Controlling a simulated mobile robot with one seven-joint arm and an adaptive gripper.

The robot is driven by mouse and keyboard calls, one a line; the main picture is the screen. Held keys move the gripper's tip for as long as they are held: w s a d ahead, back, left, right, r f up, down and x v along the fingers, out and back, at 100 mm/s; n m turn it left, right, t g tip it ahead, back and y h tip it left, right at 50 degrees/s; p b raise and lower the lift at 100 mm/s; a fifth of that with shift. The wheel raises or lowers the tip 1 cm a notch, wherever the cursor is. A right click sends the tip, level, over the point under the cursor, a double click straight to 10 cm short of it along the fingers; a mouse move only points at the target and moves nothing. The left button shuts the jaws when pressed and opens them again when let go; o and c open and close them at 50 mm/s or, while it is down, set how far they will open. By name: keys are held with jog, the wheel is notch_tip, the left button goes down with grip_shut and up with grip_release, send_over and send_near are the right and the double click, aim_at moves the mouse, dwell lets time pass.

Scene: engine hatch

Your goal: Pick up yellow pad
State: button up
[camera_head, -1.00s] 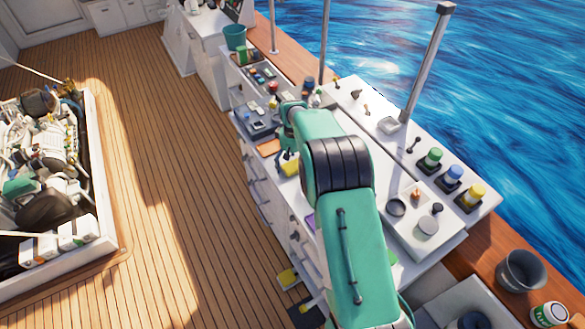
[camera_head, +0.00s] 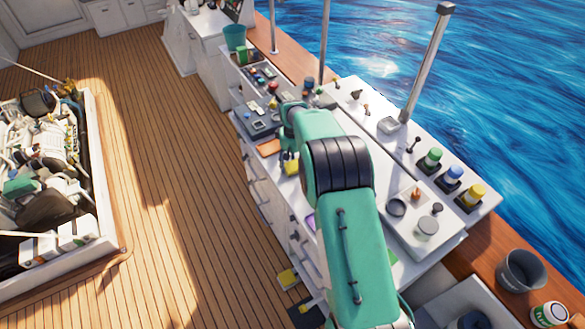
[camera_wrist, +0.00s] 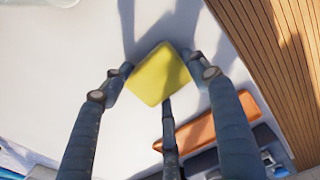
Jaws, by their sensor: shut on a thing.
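The yellow pad (camera_wrist: 160,74) is a flat, squarish piece with rounded corners. In the wrist view it sits between the dark fingers of my gripper (camera_wrist: 157,78), with a fingertip at its left and right edges and a third finger against its near edge. My gripper is shut on it. In the head view the yellow pad (camera_head: 291,167) shows small at the end of my green arm, over the white counter (camera_head: 268,185). I cannot tell for certain whether it touches the counter.
An orange pad (camera_head: 268,148) lies close to my gripper on the counter and also shows in the wrist view (camera_wrist: 212,122). Grey devices (camera_wrist: 245,150) lie beyond it. The counter edge borders the wooden deck (camera_head: 180,180). Green, blue and yellow containers stand at the right.

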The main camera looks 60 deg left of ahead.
aim_at(293, 166)
notch_tip(293, 166, up, 10)
dwell(0.9)
